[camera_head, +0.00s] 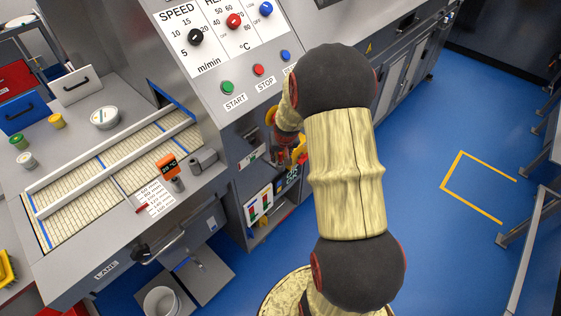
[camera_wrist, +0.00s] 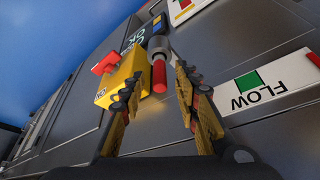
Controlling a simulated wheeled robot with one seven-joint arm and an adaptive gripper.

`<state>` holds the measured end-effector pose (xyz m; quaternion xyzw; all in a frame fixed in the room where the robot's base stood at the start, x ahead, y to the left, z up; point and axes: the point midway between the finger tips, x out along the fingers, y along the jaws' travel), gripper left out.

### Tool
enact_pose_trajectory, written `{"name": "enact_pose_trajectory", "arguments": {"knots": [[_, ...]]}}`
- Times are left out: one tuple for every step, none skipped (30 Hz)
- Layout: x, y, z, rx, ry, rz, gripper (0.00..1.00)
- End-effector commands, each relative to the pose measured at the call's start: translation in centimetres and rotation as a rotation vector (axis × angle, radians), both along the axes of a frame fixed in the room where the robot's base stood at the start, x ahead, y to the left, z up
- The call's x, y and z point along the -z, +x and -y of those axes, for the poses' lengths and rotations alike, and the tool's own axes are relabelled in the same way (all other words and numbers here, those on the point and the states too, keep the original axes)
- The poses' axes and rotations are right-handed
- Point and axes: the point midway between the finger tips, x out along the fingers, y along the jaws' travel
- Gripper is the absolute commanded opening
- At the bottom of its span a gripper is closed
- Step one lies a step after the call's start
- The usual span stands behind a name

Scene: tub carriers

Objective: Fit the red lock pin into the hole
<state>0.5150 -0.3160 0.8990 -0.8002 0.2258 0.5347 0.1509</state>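A red cylinder (camera_wrist: 159,74), which looks like the lock pin, shows in the wrist view. Its far end meets a grey round collar (camera_wrist: 158,48), and its near end points towards my wrist. A yellow block (camera_wrist: 122,82) with a red tab (camera_wrist: 106,64) is just left of it. My gripper (camera_wrist: 157,78) is open, with one finger on each side of the red cylinder and a visible gap to the right finger. The left finger overlaps the yellow block in the picture; I cannot tell whether they touch. In the head view my gripper (camera_head: 290,156) is partly hidden by my arm. I cannot make out an empty hole.
A conveyor (camera_head: 110,165) is at left; blue floor is clear at right.

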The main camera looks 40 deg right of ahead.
Motion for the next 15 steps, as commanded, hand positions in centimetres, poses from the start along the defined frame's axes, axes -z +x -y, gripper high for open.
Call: {"name": "enact_pose_trajectory", "arguments": {"knots": [[-0.01, -0.01, -0.01, 0.0, 0.0, 0.0, 0.27], [0.0, -0.01, 0.0, 0.0, 0.0, 0.0, 0.25], [-0.01, -0.01, -0.01, 0.0, 0.0, 0.0, 0.23], [-0.01, -0.01, -0.01, 0.0, 0.0, 0.0, 0.21], [-0.01, -0.01, -0.01, 0.0, 0.0, 0.0, 0.19], [-0.01, -0.01, -0.01, 0.0, 0.0, 0.0, 0.17], [-0.01, -0.01, -0.01, 0.0, 0.0, 0.0, 0.15], [0.0, -0.02, -0.01, 0.0, 0.0, 0.0, 0.14], [-0.01, -0.01, -0.01, 0.0, 0.0, 0.0, 0.12], [-0.01, -0.01, -0.01, 0.0, 0.0, 0.0, 0.1], [-0.01, -0.01, -0.01, 0.0, 0.0, 0.0, 0.08], [0.0, -0.02, -0.01, 0.0, 0.0, 0.0, 0.06], [-0.01, -0.01, -0.01, 0.0, 0.0, 0.0, 0.04], [-0.01, -0.01, -0.01, 0.0, 0.0, 0.0, 0.02], [-0.01, -0.01, -0.01, 0.0, 0.0, 0.0, 0.0]]}}
